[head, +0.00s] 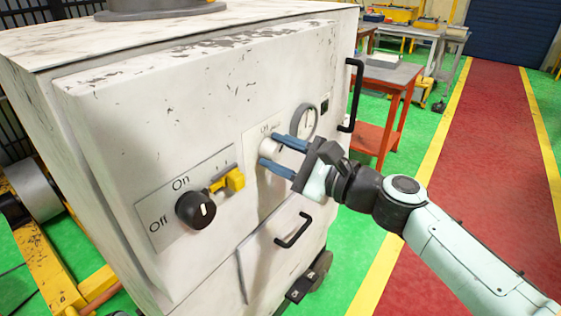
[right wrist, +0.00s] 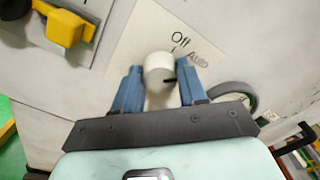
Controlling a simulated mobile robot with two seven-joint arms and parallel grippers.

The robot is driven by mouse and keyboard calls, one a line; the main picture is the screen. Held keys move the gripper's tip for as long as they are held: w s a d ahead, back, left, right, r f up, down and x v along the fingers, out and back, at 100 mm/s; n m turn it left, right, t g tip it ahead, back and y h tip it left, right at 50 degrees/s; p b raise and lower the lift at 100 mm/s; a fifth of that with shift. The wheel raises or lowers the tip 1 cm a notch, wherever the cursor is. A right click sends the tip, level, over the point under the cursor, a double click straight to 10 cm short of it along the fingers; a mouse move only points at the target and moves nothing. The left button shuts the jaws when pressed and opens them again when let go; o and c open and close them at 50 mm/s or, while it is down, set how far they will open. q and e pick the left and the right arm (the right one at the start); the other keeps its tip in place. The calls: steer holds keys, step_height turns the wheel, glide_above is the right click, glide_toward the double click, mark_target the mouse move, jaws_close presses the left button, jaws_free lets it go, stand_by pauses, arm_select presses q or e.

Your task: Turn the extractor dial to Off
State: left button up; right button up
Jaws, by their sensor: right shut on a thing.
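The extractor dial (head: 267,147) is a small white round knob on a pale label plate on the front of the white cabinet. In the right wrist view the dial (right wrist: 158,70) sits below the printed words "Off" and "Auto", with "Auto" to the right. A dark mark shows at its right side; its exact setting is hard to read. My right gripper (head: 271,152) has its two blue fingers on either side of the dial, shut on it. The gripper also shows in the right wrist view (right wrist: 158,88). My left gripper is out of view.
A black On/Off knob (head: 195,210) and a yellow switch (head: 229,181) are left of the dial. A round gauge (head: 305,121) is to its right. Black handles (head: 354,95) and (head: 293,231) stick out of the cabinet. The red walkway (head: 478,140) is clear.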

steer(key=n+b, duration=0.1)
steer(key=n, duration=0.1)
steer(key=n+b, duration=0.1)
steer(key=shift+f+n, duration=0.2)
steer(key=shift+n, duration=0.2)
steer(key=n+b, duration=0.2)
steer(key=n, duration=0.1)
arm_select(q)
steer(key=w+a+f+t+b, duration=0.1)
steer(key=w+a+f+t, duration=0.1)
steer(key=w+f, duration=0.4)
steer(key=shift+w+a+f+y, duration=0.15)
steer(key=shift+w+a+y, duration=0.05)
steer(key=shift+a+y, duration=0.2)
arm_select(e)
steer(key=shift+r+n, duration=0.1)
steer(key=shift+n, duration=1.3)
steer(key=o, duration=1.1)
steer(key=shift+c, duration=0.2)
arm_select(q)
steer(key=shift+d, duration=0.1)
